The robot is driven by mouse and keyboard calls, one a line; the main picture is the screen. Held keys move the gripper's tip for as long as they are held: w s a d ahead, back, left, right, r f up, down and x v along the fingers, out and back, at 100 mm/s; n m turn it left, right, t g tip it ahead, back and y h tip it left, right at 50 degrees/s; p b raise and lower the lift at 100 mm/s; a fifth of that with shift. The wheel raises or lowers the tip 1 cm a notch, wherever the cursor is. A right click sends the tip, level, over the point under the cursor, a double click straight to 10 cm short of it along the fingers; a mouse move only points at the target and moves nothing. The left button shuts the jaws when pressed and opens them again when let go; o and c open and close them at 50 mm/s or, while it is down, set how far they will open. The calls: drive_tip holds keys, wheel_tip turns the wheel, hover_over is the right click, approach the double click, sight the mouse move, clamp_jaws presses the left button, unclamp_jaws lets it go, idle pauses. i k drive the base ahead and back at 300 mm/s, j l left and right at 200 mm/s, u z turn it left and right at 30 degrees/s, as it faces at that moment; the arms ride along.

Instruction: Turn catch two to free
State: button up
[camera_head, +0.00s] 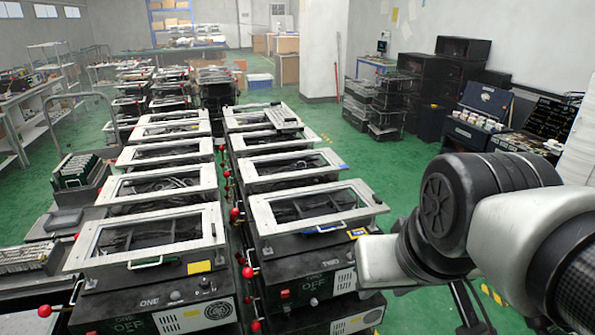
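A dark unit marked TWO (330,266) stands right of centre in the head view, under a white-framed panel (367,205). To its left is a unit marked ONE and OFF (125,327) with its own white-framed panel (75,262). Red ball knobs on short levers show at the left edges of the units: one beside unit two (248,272), one lower down (256,326), and one at unit one (44,311). Which knob belongs to catch two is hard to tell. My gripper cannot be made out.
Two rows of similar white-framed units (165,155) run back, with a narrow gap between them. Green floor (360,150) is open to the right. Black cabinets (455,75) stand at the right. Shelving and benches (20,125) line the left.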

sight(378, 200)
drive_tip(key=i+l, duration=1.15)
drive_tip(key=k+j+z, duration=0.25)
drive_tip(key=j, duration=0.25)
drive_tip(key=k+j+z, duration=0.25)
drive_tip(key=k+j, duration=0.1)
drive_tip(key=j, duration=0.1)
